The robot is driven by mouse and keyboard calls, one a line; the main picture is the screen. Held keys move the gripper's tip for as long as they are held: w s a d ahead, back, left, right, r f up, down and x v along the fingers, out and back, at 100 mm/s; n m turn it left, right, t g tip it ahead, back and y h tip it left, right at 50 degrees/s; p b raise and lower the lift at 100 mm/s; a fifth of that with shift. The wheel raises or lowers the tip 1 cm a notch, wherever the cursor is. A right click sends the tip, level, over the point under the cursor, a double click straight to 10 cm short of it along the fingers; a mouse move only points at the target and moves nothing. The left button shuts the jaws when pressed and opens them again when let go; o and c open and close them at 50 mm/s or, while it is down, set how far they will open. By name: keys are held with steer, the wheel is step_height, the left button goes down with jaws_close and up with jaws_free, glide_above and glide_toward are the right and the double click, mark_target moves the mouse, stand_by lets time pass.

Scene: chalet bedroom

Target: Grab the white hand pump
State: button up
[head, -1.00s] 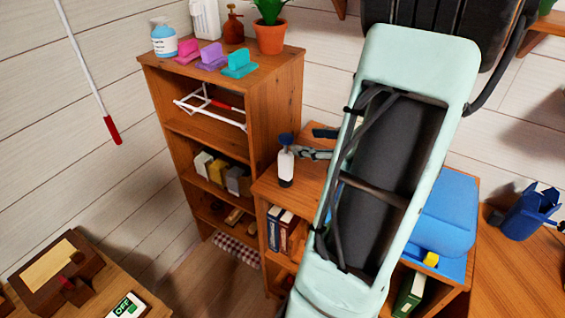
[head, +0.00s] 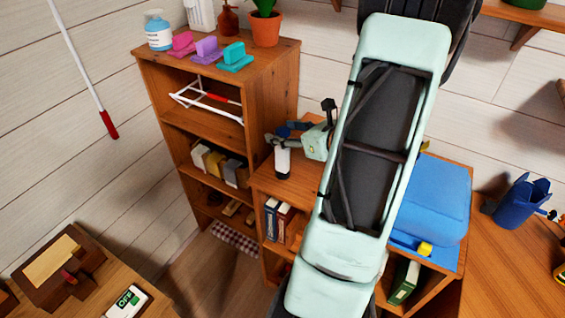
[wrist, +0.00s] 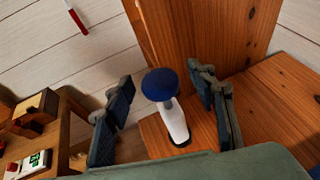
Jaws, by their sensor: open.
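The white hand pump (head: 282,161) stands upright on the low wooden cabinet, near its left end. It has a white body, a dark base and a blue top. In the wrist view the hand pump (wrist: 174,122) is between my two fingers, its round blue top facing the camera. My gripper (head: 287,139) is at the pump's upper part in the head view. In the wrist view my gripper (wrist: 160,80) is open, with a visible gap on each side of the pump. The blue top is partly hidden by my gripper in the head view.
A blue case (head: 435,200) sits on the cabinet to the right. A lower table (head: 90,270) is at the left.

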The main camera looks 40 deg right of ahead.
steer(key=shift+w+f, duration=0.15)
steer(key=shift+w, duration=0.1)
steer(key=shift+c, duration=0.4)
jaws_close()
